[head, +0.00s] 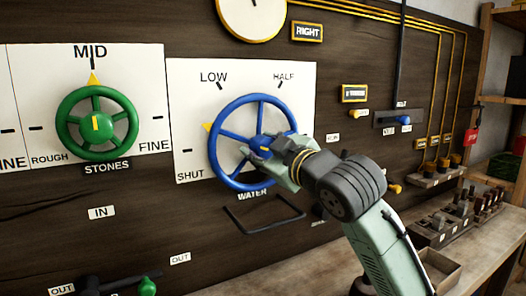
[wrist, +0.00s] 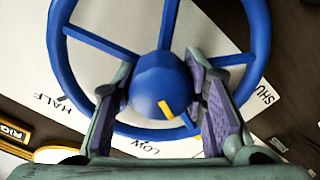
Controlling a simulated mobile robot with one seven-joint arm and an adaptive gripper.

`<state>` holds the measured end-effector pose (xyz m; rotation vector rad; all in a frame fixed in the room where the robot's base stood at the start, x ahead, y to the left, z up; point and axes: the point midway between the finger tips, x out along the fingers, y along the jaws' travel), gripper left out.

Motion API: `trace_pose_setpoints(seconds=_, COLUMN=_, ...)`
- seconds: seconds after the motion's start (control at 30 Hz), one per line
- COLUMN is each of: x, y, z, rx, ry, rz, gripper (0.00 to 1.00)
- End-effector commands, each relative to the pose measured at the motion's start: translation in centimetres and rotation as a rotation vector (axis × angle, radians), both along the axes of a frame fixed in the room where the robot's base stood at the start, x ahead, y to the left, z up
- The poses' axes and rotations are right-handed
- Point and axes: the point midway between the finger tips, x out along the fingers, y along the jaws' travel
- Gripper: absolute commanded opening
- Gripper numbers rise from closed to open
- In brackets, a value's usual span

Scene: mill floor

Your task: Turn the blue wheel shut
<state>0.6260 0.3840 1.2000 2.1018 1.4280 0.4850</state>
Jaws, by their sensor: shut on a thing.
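The blue wheel (head: 233,105) is mounted on a white WATER plate (head: 305,115) marked SHUT, LOW and HALF. Its yellow pointer (head: 207,127) at the left rim stands between the SHUT and LOW marks, nearer SHUT. My gripper (head: 262,150) reaches in from the lower right and is shut on the hub. In the wrist view the two purple-padded fingers (wrist: 160,88) lie on either side of the round blue hub (wrist: 155,72), which has a yellow mark. My gripper covers the lower right part of the wheel in the head view.
A green STONES wheel (head: 69,98) is on the panel to the left. A dark bar handle (head: 262,228) juts out below the blue wheel. A small blue-knobbed slider (head: 404,120) is to the right. A wooden bench (head: 285,281) with an open tray (head: 440,272) runs below.

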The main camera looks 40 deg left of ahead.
Motion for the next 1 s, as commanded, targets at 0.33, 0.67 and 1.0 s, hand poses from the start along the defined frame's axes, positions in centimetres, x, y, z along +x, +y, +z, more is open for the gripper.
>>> trace_pose_setpoints(seconds=0.33, x=-0.03, y=0.01, z=-0.05, rx=-0.106, ry=-0.256, rz=0.0, gripper=0.11)
trace_pose_setpoints(seconds=0.67, x=-0.05, y=0.03, z=-0.03, rx=-0.16, ry=-0.385, rz=0.002, gripper=0.11)
trace_pose_setpoints(seconds=1.0, x=-0.05, y=0.03, z=-0.01, rx=-0.172, ry=-0.415, rz=0.002, gripper=0.11)
